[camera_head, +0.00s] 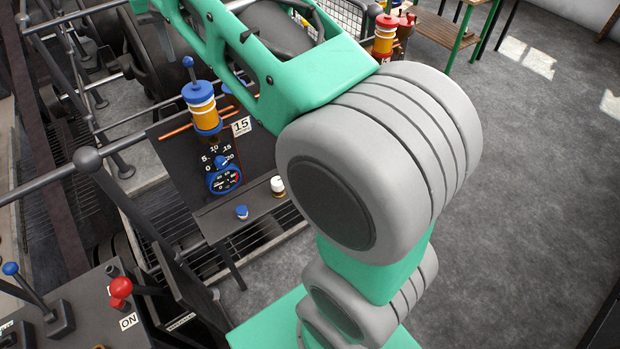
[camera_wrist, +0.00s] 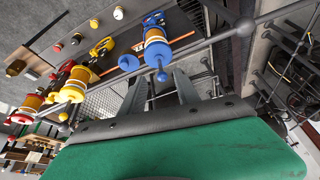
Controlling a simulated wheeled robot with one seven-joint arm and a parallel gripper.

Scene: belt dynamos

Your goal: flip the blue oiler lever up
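The blue oiler (camera_head: 204,108) stands on the dark panel, with a blue cap and yellow, orange and white bands. A thin stalk with a blue ball (camera_head: 188,62) rises from its cap, leaning slightly left. In the wrist view the oiler (camera_wrist: 156,48) is just beyond my gripper (camera_wrist: 160,84), its blue ball (camera_wrist: 162,76) showing between the finger ends. A round blue part (camera_wrist: 128,62) shows left of the oiler; I cannot tell if it is the lever. My fingers are apart and hold nothing; contact is unclear.
Yellow (camera_wrist: 74,88) and red (camera_wrist: 30,104) oilers stand left in the wrist view. A metal rail (camera_wrist: 215,38) crosses near the blue oiler. A dial (camera_head: 226,180) and small knobs sit on the panel. A lever console (camera_head: 85,315) is at lower left.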

